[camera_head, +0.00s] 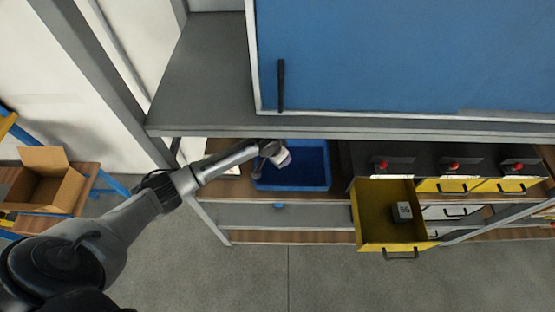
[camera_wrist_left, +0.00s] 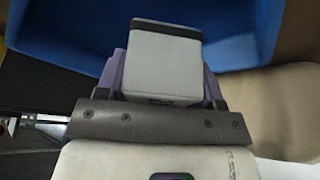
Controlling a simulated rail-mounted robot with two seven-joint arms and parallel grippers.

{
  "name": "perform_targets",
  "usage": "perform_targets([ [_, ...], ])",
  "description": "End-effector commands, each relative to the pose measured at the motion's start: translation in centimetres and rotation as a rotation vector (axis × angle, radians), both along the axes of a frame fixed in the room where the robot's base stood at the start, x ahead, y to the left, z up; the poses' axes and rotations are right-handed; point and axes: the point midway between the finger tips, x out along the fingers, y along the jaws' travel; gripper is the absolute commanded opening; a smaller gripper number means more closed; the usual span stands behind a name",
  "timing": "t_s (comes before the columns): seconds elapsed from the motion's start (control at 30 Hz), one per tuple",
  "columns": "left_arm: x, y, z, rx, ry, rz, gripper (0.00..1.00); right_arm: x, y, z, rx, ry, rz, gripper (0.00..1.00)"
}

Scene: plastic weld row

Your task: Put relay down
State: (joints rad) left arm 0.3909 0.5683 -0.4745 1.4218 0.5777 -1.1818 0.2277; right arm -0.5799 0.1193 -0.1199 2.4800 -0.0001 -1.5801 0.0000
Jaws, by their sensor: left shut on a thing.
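A pale grey block with a dark band along its far edge, which I take to be the relay (camera_wrist_left: 165,66), sits between the purple fingers of my left gripper (camera_wrist_left: 163,85). My left gripper (camera_head: 272,156) is shut on it, over the left part of a blue bin (camera_head: 318,186) on the wooden shelf. The bin's blue also fills the far part of the left wrist view (camera_wrist_left: 70,30). I cannot tell how high the relay is above the bin floor. My right gripper is not in view.
An open yellow drawer (camera_head: 372,222) to the right holds a small grey box (camera_head: 402,211). Red knobs stand on the dark units above it. A large blue panel (camera_head: 400,55) and grey ledge (camera_head: 205,75) lie beyond the shelf. An open cardboard box (camera_head: 48,185) stands far left.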

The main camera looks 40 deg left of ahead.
Motion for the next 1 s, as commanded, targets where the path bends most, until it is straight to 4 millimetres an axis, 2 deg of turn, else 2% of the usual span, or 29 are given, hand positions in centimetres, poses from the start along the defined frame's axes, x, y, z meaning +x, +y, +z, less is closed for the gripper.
perform_targets([
  [0.1,0.1,0.8,-0.5,0.000,0.000,0.000,0.34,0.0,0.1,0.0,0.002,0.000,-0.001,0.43],
  [0.27,0.1,1.1,-1.1,-0.001,-0.001,0.001,0.34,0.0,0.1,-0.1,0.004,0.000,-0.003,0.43],
  [0.53,0.1,1.1,-4.3,-0.001,0.001,0.000,0.34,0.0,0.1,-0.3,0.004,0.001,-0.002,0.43],
  [1.0,0.1,1.1,-4.9,0.000,-0.001,0.000,0.34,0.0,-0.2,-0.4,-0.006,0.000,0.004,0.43],
])
